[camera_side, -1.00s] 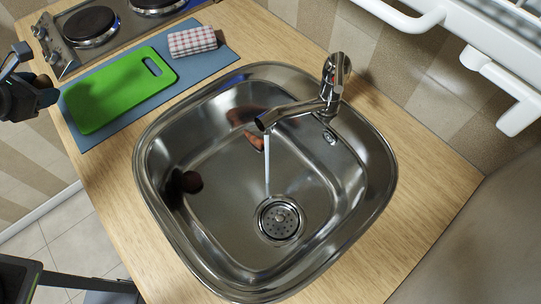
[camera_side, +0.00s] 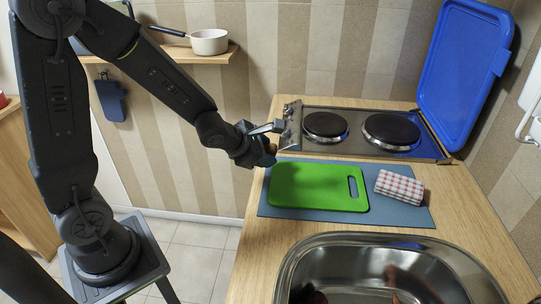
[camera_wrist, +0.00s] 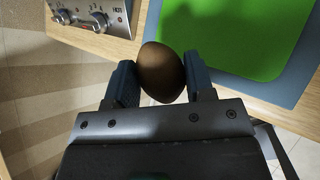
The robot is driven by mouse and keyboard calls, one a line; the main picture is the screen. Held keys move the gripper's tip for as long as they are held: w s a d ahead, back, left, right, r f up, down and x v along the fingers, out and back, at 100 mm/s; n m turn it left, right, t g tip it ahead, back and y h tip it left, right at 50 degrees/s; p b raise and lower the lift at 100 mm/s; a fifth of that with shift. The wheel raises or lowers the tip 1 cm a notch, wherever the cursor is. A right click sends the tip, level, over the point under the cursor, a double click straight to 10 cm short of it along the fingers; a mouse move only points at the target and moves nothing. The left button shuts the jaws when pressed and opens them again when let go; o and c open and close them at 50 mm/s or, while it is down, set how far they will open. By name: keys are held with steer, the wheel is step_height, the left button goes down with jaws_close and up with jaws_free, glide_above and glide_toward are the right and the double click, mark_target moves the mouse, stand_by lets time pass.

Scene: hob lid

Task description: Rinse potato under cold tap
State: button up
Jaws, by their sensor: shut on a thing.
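In the wrist view my gripper (camera_wrist: 161,80) is shut on a brown, rounded potato (camera_wrist: 161,66), one finger on each side. In the side view my gripper (camera_side: 266,147) is beside the counter's left edge, left of the hob and near the green board; the potato is hard to make out there. The steel sink (camera_side: 385,238) shows only partly at the bottom of the side view. Dark and brown patches show inside it; I cannot tell whether they are objects or reflections. The tap is outside both current views.
A green cutting board (camera_side: 310,188) lies on a blue-grey mat (camera_side: 300,213) with a folded checked cloth (camera_side: 400,187). Behind stands a two-plate hob (camera_side: 352,145) with its blue lid (camera_side: 460,75) raised. A saucepan (camera_side: 209,42) sits on a wall shelf. Wooden counter (camera_side: 258,250) is bare left of the sink.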

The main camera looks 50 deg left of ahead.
steer(key=d, duration=0.3)
steer(key=d+m+h, duration=0.1)
steer(key=d, duration=0.2)
steer(key=d+f+m+h, duration=0.1)
steer(key=d, duration=0.2)
steer(key=s+d+m, duration=0.1)
steer(key=d, duration=0.2)
steer(key=s+d+f+h, duration=0.1)
steer(key=d, duration=0.3)
steer(key=s+d+m+g+h, duration=0.1)
steer(key=d, duration=0.3)
steer(key=shift+s+d+f+m, duration=0.1)
steer(key=shift+d+f+m, duration=0.05)
steer(key=shift+f+m, duration=0.2)
steer(key=s+d+f+m+g+h, duration=0.25)
steer(key=s+d+m, duration=0.25)
steer(key=s+d, duration=0.9)
steer(key=w+d+f, duration=0.3)
steer(key=w+d, duration=0.6)
steer(key=d, duration=0.4)
steer(key=shift+w+f, duration=0.35)
steer(key=shift+w, duration=0.05)
steer(key=shift+n+t+h, duration=0.25)
steer(key=shift+w+a, duration=0.1)
